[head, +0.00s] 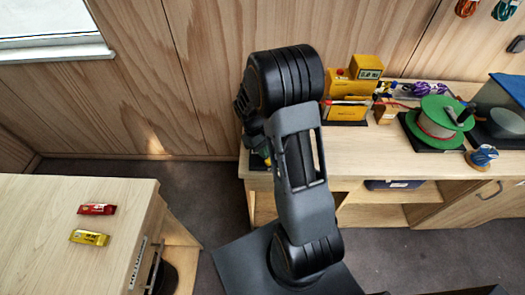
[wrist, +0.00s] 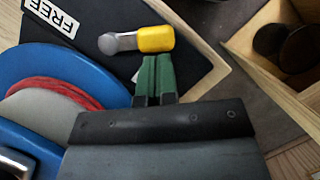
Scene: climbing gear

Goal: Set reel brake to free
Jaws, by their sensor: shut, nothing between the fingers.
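In the wrist view, a brake lever with a yellow grip (wrist: 156,39) and a silver metal end (wrist: 108,44) lies across a black plate (wrist: 88,20). Its yellow end points right. A white FREE label (wrist: 52,14) is on the plate at upper left, away from the lever. A blue reel (wrist: 75,68) with red cord (wrist: 60,87) is at the left. My gripper (wrist: 156,60) has green fingers pressed together, just below the yellow grip; I cannot tell whether they touch it. In the head view my arm hides most of this area.
In the head view, a green reel (head: 437,122) stands on the workbench (head: 370,160) with yellow boxes (head: 350,95) behind. A red packet (head: 97,209) and a yellow packet (head: 89,237) lie on the left table. In the wrist view, an open wooden compartment (wrist: 250,40) is at upper right.

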